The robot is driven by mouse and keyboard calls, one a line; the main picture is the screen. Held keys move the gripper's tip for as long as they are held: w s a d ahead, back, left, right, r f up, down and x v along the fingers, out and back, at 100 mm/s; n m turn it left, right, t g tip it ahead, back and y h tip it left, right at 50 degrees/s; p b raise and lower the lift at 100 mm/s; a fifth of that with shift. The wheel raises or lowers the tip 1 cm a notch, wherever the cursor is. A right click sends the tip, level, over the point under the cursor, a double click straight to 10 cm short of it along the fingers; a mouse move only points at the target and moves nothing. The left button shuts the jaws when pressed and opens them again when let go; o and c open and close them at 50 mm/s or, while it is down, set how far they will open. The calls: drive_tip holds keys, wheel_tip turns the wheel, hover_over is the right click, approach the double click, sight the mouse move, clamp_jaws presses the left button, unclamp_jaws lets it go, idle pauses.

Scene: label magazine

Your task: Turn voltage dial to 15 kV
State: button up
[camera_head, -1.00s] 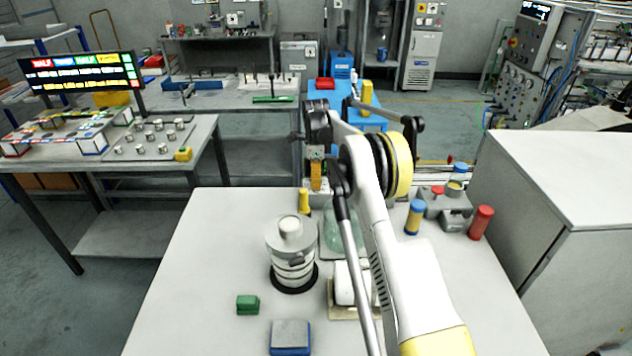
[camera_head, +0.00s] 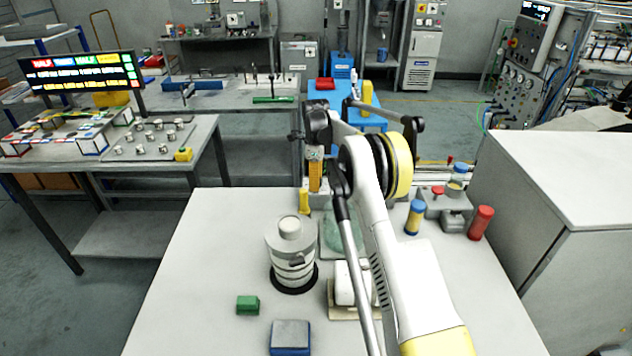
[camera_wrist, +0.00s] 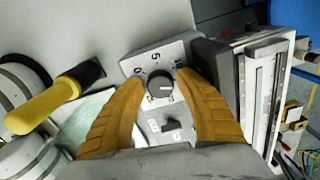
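The voltage dial (camera_wrist: 160,88) is a dark round knob on a pale panel (camera_wrist: 128,66) in the wrist view. A light pointer mark on it faces right. A 0 and a 5 are printed around it; the number at upper right is partly hidden by a finger. My gripper (camera_wrist: 160,80) has its two yellow-orange fingers on either side of the dial, with narrow gaps showing between fingers and knob. A dark switch (camera_wrist: 172,126) sits below the dial. In the head view my gripper (camera_head: 315,175) is at the table's far edge, and the dial is hidden.
A yellow-and-black handle (camera_wrist: 55,97) lies left of the panel, and a pale housing (camera_wrist: 265,85) stands close on the right. In the head view, a ribbed grey cylinder (camera_head: 291,262), a green block (camera_head: 247,305) and a blue-sided block (camera_head: 290,337) stand on the white table (camera_head: 190,280).

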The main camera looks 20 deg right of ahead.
wheel_tip(320, 180, up, 12)
idle(0.6)
